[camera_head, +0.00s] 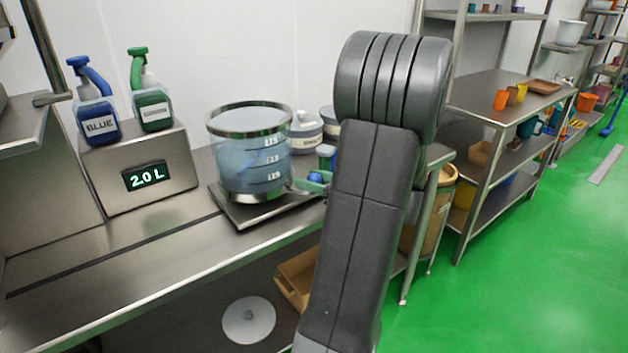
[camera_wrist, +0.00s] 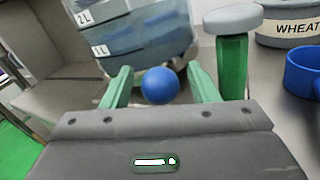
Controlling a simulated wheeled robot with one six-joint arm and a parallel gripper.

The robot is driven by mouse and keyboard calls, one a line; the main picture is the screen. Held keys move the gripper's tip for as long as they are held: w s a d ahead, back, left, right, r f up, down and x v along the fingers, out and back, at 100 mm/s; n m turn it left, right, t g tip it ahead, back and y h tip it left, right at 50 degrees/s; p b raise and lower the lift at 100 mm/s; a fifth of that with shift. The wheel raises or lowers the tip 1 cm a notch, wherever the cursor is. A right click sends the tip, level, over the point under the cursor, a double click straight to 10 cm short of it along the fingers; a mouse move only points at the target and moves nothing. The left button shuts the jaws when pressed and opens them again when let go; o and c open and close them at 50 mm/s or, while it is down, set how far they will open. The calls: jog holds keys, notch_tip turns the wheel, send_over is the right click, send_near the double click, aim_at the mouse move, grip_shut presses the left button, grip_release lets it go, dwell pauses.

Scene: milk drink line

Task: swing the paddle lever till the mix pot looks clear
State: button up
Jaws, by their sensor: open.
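The mix pot (camera_head: 249,160) is a clear vessel with a metal rim on a steel plate. Its liquid is pale blue, and darker blue patches show in the wrist view (camera_wrist: 135,35). A blue ball knob (camera_wrist: 160,86), apparently the paddle lever's end, is beside the pot; it also shows in the head view (camera_head: 316,178). My gripper (camera_wrist: 162,78) is open, with one green finger on each side of the knob. I cannot tell whether either finger touches it. The lever's shaft and the paddle are not clearly visible.
A green post with a grey cap (camera_wrist: 232,50) stands close right of my gripper. A tub marked WHEAT (camera_wrist: 288,22) and a blue cup (camera_wrist: 303,72) are further right. Blue (camera_head: 97,118) and green (camera_head: 151,105) pump bottles stand left, above a 2.0 L display (camera_head: 146,177).

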jog(key=shift+c, duration=0.2)
grip_shut()
jog(key=shift+s, duration=0.1)
jog(key=shift+s+a+r+m+t+h+p, duration=0.1)
jog(key=shift+s+a+m+t+h+p, duration=0.1)
jog(key=shift+s+m+t+h, duration=0.2)
jog(key=shift+s+a+m+t+h+p, duration=0.2)
jog(key=shift+s+m+t, duration=0.1)
jog(key=shift+s+t, duration=0.15)
jog(key=s+m+t+h, duration=0.1)
jog(key=s+a+m+t+h, duration=0.2)
jog(key=s+t+h, duration=0.1)
jog(key=shift+a+m, duration=0.25)
jog(key=shift+m, duration=0.05)
jog(key=shift+s+a+m+t+h, duration=0.35)
jog(key=shift+s+a+m+h, duration=0.05)
jog(key=shift+a+h, duration=0.1)
jog(key=shift+s+a, duration=0.45)
jog(key=shift+a, duration=0.05)
